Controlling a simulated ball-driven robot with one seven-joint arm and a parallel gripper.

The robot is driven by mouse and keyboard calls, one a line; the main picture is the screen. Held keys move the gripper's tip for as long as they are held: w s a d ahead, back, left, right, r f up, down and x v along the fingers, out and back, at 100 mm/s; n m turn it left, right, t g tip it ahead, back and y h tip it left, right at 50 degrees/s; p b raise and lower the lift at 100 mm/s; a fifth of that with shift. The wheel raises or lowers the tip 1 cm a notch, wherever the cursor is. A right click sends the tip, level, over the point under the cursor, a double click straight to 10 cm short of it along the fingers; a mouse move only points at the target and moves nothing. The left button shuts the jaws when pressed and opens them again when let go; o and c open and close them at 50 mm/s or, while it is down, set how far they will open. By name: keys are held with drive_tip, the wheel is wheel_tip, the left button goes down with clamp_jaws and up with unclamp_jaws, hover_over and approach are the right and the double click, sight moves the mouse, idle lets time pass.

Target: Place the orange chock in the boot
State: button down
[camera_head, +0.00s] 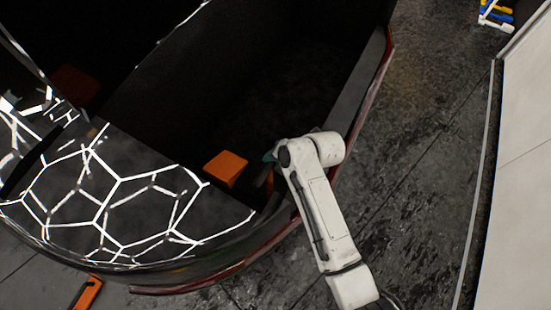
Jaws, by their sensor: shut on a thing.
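The orange chock (226,168) is a small block with a bright top, over the near inner edge of the open boot (290,88). My gripper (262,177) is dark and small at the end of my white arm, just right of the chock. It is shut on the chock; the fingertips are hard to make out against the dark boot. I cannot tell whether the chock touches the boot floor.
Dark glass (120,200) with bright hexagonal reflections lies left of the chock. The boot's right rim (372,85) runs beside my arm. A dim reddish shape (75,86) shows at upper left. An orange object (87,292) is on the floor. A white cabinet (515,180) stands right.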

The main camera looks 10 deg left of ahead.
drive_tip(key=shift+w, duration=0.15)
drive_tip(key=c, duration=1.1)
unclamp_jaws()
drive_tip(key=shift+f, duration=0.15)
drive_tip(key=o, duration=0.4)
drive_tip(key=b+v, duration=0.1)
drive_tip(key=v, duration=1.1)
drive_tip(key=shift+d, duration=0.1)
